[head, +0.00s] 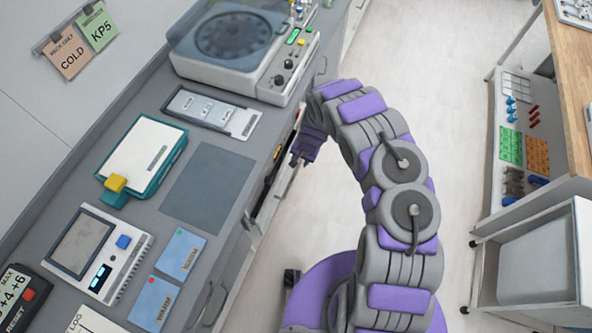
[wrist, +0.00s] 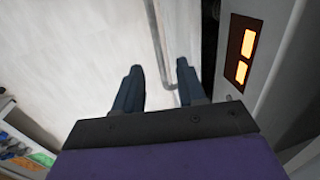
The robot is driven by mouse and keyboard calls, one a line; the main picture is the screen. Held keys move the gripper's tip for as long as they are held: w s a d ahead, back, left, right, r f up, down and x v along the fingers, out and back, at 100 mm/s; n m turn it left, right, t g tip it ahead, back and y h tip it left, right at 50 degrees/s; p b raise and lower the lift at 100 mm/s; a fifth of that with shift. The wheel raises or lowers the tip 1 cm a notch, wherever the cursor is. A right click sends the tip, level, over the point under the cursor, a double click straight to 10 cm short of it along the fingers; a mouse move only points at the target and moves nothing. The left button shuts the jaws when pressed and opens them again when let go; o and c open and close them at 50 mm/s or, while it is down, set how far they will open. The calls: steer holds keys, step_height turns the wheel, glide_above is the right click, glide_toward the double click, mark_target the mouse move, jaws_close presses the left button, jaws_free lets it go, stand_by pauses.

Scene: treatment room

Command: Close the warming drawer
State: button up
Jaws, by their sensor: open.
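My gripper (head: 298,162) is at the front of the counter's cabinets in the head view, pointing down and left. In the wrist view my gripper (wrist: 157,68) is open, with two dark fingers apart. A grey bar handle (wrist: 157,45) runs down between the fingers and bends right near the right finger; I cannot tell whether it touches. A pale front (wrist: 272,85) with a dark panel and two lit orange windows (wrist: 243,58), seemingly the warming drawer, stands at the right. A dark gap shows beside it. How far the drawer is open is unclear; my arm partly hides this area.
Pale floor (head: 465,90) is clear between counter and the wooden-topped bench (head: 573,75). A grey open bin (head: 535,262) stands lower right.

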mark_target(296, 171)
steer(key=f, duration=0.2)
steer(key=f+b, duration=0.1)
steer(key=f, duration=0.2)
steer(key=a+f+b, duration=0.1)
steer(key=f, duration=0.2)
steer(key=shift+w+f, duration=0.1)
steer(key=shift+w, duration=0.2)
steer(key=shift+a+f, duration=0.25)
steer(key=shift+f, duration=0.25)
steer(key=shift+d, duration=0.15)
steer(key=shift+d, duration=0.15)
steer(key=shift+c, duration=1.1)
jaws_close()
